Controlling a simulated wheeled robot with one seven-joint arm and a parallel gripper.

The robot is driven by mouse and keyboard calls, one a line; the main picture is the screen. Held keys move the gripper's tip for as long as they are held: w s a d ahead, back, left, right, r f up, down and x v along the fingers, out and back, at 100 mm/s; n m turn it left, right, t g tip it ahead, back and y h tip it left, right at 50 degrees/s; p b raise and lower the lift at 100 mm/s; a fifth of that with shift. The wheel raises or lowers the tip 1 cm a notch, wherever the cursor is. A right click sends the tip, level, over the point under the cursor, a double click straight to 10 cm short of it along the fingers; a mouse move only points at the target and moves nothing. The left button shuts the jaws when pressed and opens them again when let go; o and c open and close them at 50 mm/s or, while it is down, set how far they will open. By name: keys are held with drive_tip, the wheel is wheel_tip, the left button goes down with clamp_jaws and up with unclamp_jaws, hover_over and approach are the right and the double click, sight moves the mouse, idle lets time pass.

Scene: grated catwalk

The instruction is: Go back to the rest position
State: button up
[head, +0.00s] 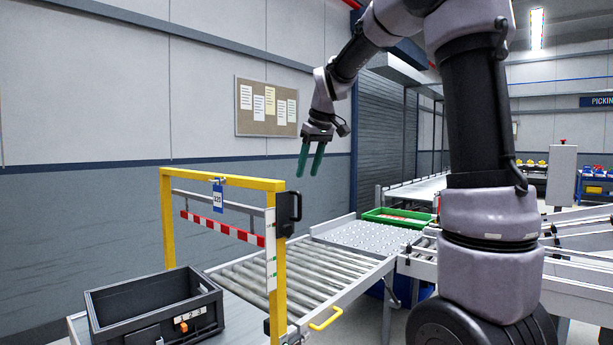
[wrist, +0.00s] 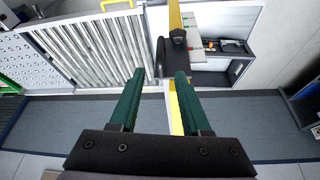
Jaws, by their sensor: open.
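My gripper (head: 312,158) is raised in the air above the roller conveyor (head: 300,272) in the head view. Its two green fingers point down, are apart, and have nothing between them. In the wrist view my gripper (wrist: 160,82) also shows open and empty. Part of the yellow gate frame (wrist: 176,110) appears beyond and between the fingers there. My arm is bent, with its upper links at the top right of the head view.
The yellow gate frame (head: 277,255) carries a red-and-white striped bar (head: 222,228) and a black handle (head: 288,212). A black crate (head: 150,305) stands at lower left. A green tray (head: 397,217) sits past the conveyor. A notice board (head: 266,108) hangs on the wall.

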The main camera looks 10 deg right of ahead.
drive_tip(key=shift+s, duration=0.1)
drive_tip(key=s+d+f+m+t, duration=0.1)
drive_tip(key=s+m, duration=0.3)
drive_tip(key=s, duration=0.9)
drive_tip(key=s+d+f+m+t, duration=0.2)
drive_tip(key=s+m, duration=0.3)
drive_tip(key=s, duration=0.8)
drive_tip(key=shift+d+f, duration=0.15)
drive_tip(key=shift+d, duration=0.45)
